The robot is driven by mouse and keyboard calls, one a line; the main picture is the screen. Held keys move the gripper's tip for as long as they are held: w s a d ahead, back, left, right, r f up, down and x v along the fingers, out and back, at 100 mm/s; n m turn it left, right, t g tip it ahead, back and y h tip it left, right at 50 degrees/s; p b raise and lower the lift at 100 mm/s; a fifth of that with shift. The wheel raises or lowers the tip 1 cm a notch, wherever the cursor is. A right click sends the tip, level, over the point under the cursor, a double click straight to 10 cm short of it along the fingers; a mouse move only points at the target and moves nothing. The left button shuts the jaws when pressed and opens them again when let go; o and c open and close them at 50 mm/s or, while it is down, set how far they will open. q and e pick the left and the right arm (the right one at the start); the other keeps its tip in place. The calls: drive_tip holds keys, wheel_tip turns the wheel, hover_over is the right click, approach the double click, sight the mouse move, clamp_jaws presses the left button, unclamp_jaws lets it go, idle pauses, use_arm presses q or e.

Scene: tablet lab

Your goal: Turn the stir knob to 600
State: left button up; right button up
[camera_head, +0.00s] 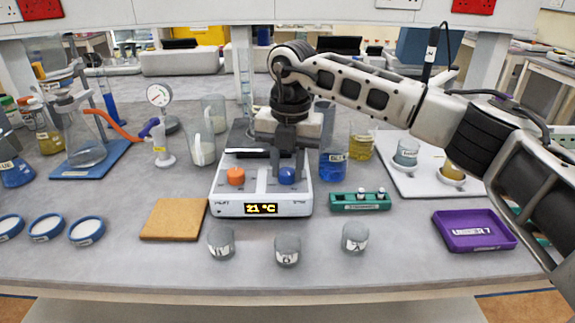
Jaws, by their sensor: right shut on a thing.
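The white hotplate stirrer (225,207) stands in the middle of the bench, its front facing me. Its display (262,209) reads "21 °C"; I see no 600 on it. An orange knob (236,176) is on the left of the panel and a blue knob (287,176) on the right. I cannot read which one is marked stir. My right gripper (287,166) reaches down from above and is shut on the blue knob, partly hiding it and the plate behind. My left gripper is not in view.
A cork mat (174,219) lies left of the stirrer. Several small labelled cups, such as the middle one (287,250), stand in front. A green rack (360,202) and a blue beaker (333,163) are close on the right. A purple tray (474,231) lies farther right.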

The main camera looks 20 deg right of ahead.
drive_tip(key=m, duration=0.4)
drive_tip(key=shift+r+m, duration=0.1)
drive_tip(key=shift+m, duration=0.3)
drive_tip(key=m, duration=0.3)
drive_tip(key=shift+m+b, duration=0.3)
drive_tip(key=shift+b, duration=0.1)
drive_tip(key=m, duration=0.4)
drive_tip(key=shift+w, duration=0.1)
drive_tip(key=m+b, duration=0.1)
drive_tip(key=m, duration=0.2)
drive_tip(key=shift+m+h, duration=0.3)
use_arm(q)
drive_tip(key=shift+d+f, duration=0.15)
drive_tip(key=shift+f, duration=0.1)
use_arm(e)
drive_tip(key=shift+m, duration=0.4)
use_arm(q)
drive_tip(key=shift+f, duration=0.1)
use_arm(e)
drive_tip(key=o, duration=1)
